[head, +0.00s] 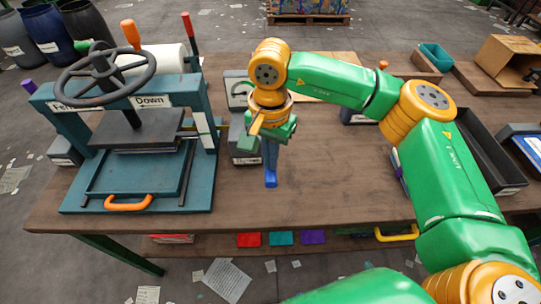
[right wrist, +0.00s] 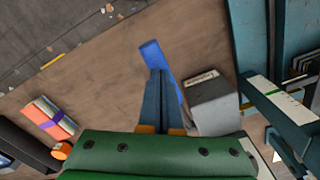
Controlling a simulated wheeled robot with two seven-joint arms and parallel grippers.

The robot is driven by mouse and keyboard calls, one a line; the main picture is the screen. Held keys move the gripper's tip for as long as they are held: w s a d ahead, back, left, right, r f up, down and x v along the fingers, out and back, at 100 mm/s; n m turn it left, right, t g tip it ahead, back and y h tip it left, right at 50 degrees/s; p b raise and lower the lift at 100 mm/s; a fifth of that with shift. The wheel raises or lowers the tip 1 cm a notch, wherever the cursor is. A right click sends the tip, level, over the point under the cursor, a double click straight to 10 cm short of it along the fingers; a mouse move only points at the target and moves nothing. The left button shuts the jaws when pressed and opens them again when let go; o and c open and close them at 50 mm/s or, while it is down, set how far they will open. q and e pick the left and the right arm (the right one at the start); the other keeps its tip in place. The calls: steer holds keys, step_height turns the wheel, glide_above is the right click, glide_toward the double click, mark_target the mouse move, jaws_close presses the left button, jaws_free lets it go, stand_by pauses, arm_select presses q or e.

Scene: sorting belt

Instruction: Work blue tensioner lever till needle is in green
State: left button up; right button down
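The blue tensioner lever (head: 270,178) sticks out toward the front of the table beside a small grey unit (head: 243,145). My right gripper (head: 269,150) points down over it, its fingertips at the lever. In the right wrist view the fingers (right wrist: 162,95) lie close together, and the lever (right wrist: 152,52) passes beneath their tips toward the grey unit (right wrist: 210,100). The fingers look shut; I see no lever between them, and contact is unclear. A dial (head: 240,92) stands behind, partly hidden by my gripper; its needle and green zone cannot be read. My left gripper is not in view.
A teal press (head: 135,105) with a black handwheel (head: 105,72) and an orange handle (head: 128,203) stands at the left. A black tray (head: 482,150) and a cardboard box (head: 508,62) are at the right. The wooden tabletop (head: 335,180) is clear in the middle.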

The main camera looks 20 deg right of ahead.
steer(key=shift+f+b, duration=1.9)
steer(key=shift+f, duration=0.3)
steer(key=shift+r, duration=0.15)
step_height(320, 180, up, 14)
steer(key=p, duration=1)
steer(key=shift+p, duration=0.3)
steer(key=shift+f, duration=0.2)
